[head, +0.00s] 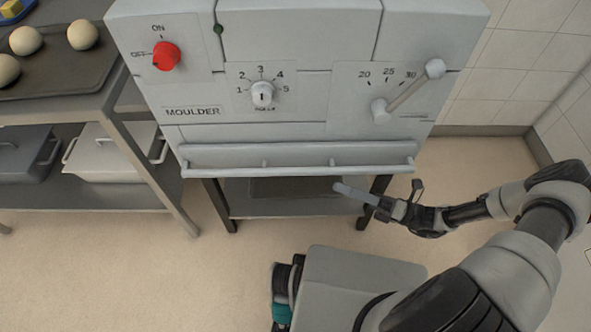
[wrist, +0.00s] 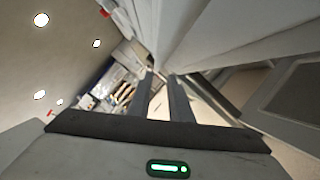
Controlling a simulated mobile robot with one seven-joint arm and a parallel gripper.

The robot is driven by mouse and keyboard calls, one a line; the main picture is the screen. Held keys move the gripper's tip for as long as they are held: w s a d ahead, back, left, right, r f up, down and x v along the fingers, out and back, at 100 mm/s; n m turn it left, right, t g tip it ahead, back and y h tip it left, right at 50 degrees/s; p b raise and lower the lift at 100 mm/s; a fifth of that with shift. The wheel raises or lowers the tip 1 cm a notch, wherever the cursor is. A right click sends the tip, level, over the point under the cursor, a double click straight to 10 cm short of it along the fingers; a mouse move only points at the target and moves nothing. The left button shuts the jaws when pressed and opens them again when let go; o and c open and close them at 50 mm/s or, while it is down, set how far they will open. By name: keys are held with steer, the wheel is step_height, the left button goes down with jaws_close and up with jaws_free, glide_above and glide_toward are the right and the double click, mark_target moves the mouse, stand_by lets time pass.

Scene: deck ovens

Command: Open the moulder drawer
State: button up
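The moulder (head: 300,85) is a pale grey machine with a MOULDER label. Its low drawer front (head: 300,154) carries a long horizontal bar handle (head: 290,172) along the lower edge. The drawer looks shut, though the steep view makes this hard to judge. My gripper (head: 343,188) is just below the right part of the bar in the head view, pointing left, with no clear contact. In the wrist view my gripper (wrist: 160,78) shows two dark fingers apart with nothing between them. The handle is not clearly identifiable there.
A red knob (head: 166,56), a numbered dial (head: 262,94) and a lever (head: 408,92) are on the machine's front. A rack at left holds a tray (head: 60,87) of dough balls and lidded containers (head: 108,152).

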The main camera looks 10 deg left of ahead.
mark_target(296, 170)
steer(key=b+x, duration=0.1)
steer(key=x, duration=1.3)
jaws_close()
